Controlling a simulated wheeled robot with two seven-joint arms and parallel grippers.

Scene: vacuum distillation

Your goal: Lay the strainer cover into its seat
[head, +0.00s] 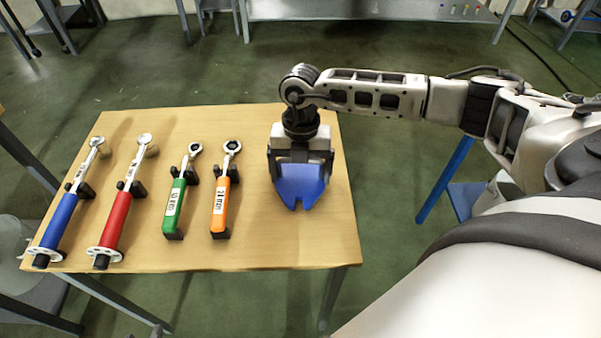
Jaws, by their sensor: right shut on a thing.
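My right gripper (300,157) points down over the right part of the wooden table. Its dark jaws sit on both sides of a blue notched piece (299,182), and it is shut on it. This piece seems to be the strainer cover; its notch faces the front edge of the table. I cannot tell whether the piece touches the tabletop or hangs above it. No seat for the cover can be made out; the gripper and the piece hide the table beneath them. My left gripper is not in view.
The wooden table (257,250) holds a blue wrench (60,218), a red wrench (117,218), a green ratchet (174,207) and an orange ratchet (219,207) on black holders. Bare tabletop lies between the orange ratchet and my gripper. A blue-legged stand (446,178) is to the right.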

